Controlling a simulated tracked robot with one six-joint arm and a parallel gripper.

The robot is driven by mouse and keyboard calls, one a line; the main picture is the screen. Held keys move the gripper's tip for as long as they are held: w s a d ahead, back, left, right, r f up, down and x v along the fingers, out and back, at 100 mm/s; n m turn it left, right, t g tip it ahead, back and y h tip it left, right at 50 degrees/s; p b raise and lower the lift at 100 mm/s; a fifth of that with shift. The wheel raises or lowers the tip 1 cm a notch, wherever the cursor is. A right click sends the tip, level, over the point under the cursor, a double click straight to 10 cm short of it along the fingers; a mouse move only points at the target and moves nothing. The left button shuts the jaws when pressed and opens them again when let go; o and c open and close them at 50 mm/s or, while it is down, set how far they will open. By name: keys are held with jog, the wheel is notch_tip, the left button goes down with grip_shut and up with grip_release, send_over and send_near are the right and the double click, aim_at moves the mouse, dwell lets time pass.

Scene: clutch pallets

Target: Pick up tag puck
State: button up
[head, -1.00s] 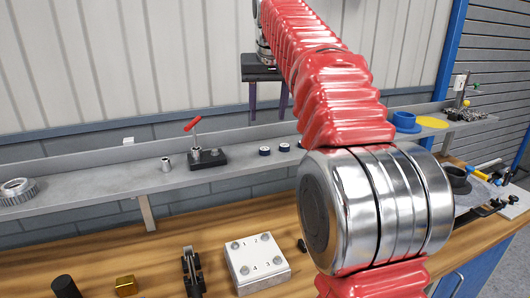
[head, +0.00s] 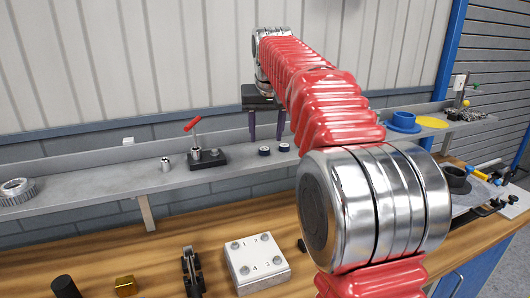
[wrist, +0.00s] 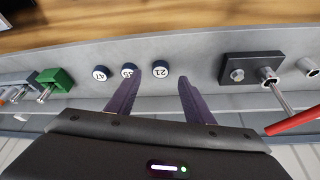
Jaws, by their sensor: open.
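Small round tag pucks with dark rims and white numbered tops sit on the grey shelf. In the wrist view they form a row: one reads 21 (wrist: 160,69), the middle one (wrist: 129,70) seems to read 39, and the far left one (wrist: 100,73) seems to read 47. In the head view two pucks show, a left one (head: 264,151) and a right one (head: 284,148). My gripper (head: 266,138) is open and empty, its purple fingers pointing down above the shelf. In the wrist view puck 21 appears between the fingertips (wrist: 158,75); the left finger partly overlaps the middle puck.
A black block with a red-handled lever (head: 208,158) and a small metal cylinder (head: 165,164) stand on the shelf left of the pucks. A blue ring-shaped part (head: 403,122) is farther right. The white numbered plate (head: 257,263) sits on the wooden bench below. The wall rises behind the shelf.

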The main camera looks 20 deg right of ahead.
aim_at(264, 149)
jog(key=x, duration=0.5)
jog(key=shift+s+a, duration=0.1)
dwell(0.4)
jog(key=c, duration=1.1)
